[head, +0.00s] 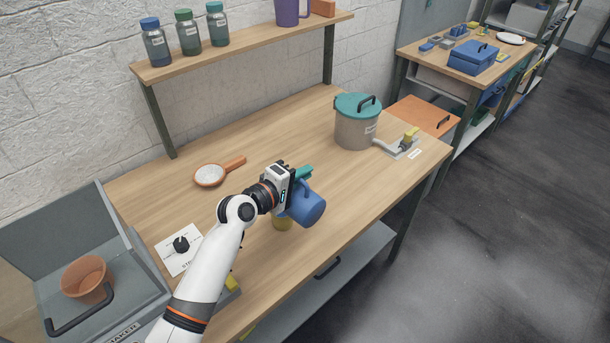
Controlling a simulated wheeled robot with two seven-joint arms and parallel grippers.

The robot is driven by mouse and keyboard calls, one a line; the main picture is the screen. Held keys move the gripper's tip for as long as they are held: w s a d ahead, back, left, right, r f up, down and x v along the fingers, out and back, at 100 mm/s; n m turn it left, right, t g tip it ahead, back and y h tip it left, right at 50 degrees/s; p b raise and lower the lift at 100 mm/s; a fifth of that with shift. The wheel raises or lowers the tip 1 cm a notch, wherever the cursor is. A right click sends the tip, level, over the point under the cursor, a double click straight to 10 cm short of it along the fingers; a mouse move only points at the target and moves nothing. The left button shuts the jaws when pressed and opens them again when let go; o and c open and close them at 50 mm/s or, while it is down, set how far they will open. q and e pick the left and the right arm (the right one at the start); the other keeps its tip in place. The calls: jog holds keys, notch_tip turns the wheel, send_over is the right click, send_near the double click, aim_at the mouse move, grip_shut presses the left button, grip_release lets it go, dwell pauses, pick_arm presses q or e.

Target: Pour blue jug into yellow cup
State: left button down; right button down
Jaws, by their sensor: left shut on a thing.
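The blue jug (311,208) is held by my left gripper (290,192) above the near middle of the workbench. The jug is tilted on its side, with its round end facing the lower right. The yellow cup (282,223) stands on the bench just below my gripper and the jug. My gripper and the jug hide most of the cup, including its rim. I cannot see whether anything flows from the jug. A teal piece (304,173) shows just behind the gripper. My right gripper is not in view.
A scoop of white stuff (210,175) lies at the left. A knob panel (180,247) and a grey bin with a terracotta pot (87,279) are at lower left.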

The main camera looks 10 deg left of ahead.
pick_arm(q)
jog(key=shift+w+a+r+n+h, duration=0.15)
jog(key=shift+w+a+n, duration=0.25)
jog(key=shift+a+n, duration=0.2)
jog(key=shift+w+a+r+n+h, duration=0.1)
jog(key=shift+w+a+n+h, duration=0.1)
jog(key=shift+w+a+n, duration=0.4)
jog(key=shift+w+a+r+n+h, duration=0.15)
jog(key=shift+w+a+n, duration=0.1)
jog(key=shift+a+n, duration=0.4)
jog(key=shift+a, duration=0.15)
dwell(1.2)
